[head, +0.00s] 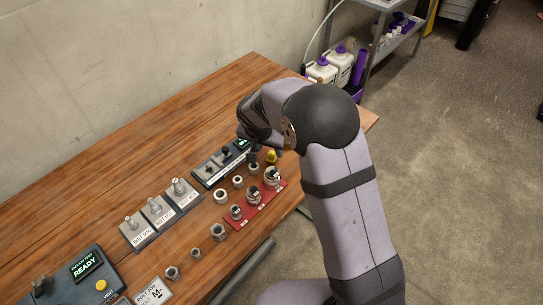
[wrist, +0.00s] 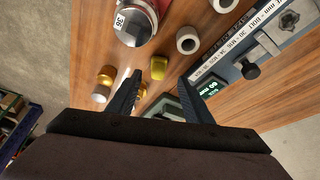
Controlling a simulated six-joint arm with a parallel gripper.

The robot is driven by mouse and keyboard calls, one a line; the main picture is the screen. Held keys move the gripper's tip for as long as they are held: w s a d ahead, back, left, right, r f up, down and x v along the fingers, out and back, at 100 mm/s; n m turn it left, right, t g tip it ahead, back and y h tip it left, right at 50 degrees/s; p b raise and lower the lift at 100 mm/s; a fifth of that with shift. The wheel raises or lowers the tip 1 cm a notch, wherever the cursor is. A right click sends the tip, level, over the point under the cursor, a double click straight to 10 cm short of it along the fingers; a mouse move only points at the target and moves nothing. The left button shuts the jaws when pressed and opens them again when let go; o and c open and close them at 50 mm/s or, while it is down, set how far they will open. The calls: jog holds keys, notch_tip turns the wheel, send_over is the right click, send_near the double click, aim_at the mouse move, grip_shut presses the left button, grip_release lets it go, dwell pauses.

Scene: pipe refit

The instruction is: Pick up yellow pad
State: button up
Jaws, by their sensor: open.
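The yellow pad (wrist: 158,67) is a small, rounded yellow piece on the wooden bench in the wrist view. It also shows in the head view (head: 271,156), close to the right end of the bench, just right of my gripper. My gripper (wrist: 161,82) is open and empty and points down at the bench. In the wrist view the pad lies between and just beyond the two fingertips, with space on both sides. I cannot tell the exact height of the fingertips above it.
A red mat (head: 259,204) with several metal fittings lies near the pad. Pale rings (head: 238,181) stand beside it. A grey gauge with a black knob (wrist: 250,70) is close to the right finger, and brass pieces (wrist: 106,76) are left of the left finger.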

aim_at(271, 152)
jog(key=shift+p+x, duration=0.75)
jog(key=shift+x, duration=1.6)
jog(key=shift+d, duration=0.2)
jog(key=shift+c, duration=0.3)
grip_shut()
jog(key=shift+r, duration=0.1)
notch_tip(271, 152, up, 10)
jog(key=shift+f+b, duration=0.1)
jog(key=shift+b, duration=0.8)
